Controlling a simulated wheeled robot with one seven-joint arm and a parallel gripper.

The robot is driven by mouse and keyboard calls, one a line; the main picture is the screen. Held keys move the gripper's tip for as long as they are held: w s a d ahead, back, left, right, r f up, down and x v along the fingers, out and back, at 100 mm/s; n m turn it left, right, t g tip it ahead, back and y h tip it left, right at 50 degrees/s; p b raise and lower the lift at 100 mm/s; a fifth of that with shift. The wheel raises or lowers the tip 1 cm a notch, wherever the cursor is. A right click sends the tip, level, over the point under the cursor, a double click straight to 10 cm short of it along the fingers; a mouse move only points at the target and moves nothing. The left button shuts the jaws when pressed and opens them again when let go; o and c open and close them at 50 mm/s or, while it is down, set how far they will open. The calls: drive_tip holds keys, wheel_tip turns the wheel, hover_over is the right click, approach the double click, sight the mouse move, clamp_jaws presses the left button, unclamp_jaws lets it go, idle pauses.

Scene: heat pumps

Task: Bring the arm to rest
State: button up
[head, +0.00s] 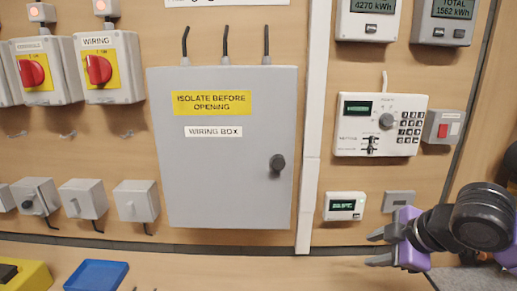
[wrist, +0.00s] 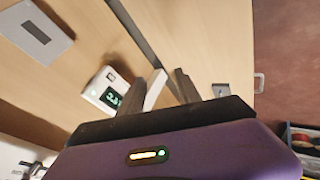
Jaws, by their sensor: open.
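My gripper (head: 377,249) is at the lower right of the head view, with a purple body and grey fingers pointing left. Its two fingers are apart and nothing shows between them. In the wrist view my gripper (wrist: 168,88) shows its fingers at the centre, above the purple body. It is in front of the wooden panel, below a small white display unit (head: 345,206). That unit also shows in the wrist view (wrist: 107,91), just left of the fingers. I cannot tell how far the fingers are from the panel.
A closed grey wiring box (head: 231,170) fills the middle of the panel. Red rotary isolators (head: 98,70) are at upper left, and a white control unit (head: 352,148) is at right. A blue tray (head: 97,275) and a yellow item (head: 28,278) lie on the bench, lower left.

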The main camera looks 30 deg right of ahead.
drive_tip(key=w+a+r+m+t+y, duration=0.2)
drive_tip(key=w+a+r+t, duration=0.5)
drive_tip(key=w+r, duration=0.4)
drive_tip(key=s+a+r+m+t+h, duration=0.25)
drive_tip(key=r+m+t, duration=0.45)
drive_tip(key=r, duration=0.4)
drive_tip(key=s+a+f+g, duration=0.2)
drive_tip(key=s+a+f, duration=0.4)
drive_tip(key=s+f, duration=0.5)
drive_tip(key=s+a+f+g+y, duration=0.1)
drive_tip(key=s+a+f, duration=0.4)
drive_tip(key=s+f, duration=0.6)
drive_tip(key=s+a+f+g, duration=0.4)
drive_tip(key=s+a+f, duration=0.2)
drive_tip(key=s+f, duration=0.5)
drive_tip(key=shift+a+f+y, duration=0.3)
drive_tip(key=shift+f+y, duration=0.05)
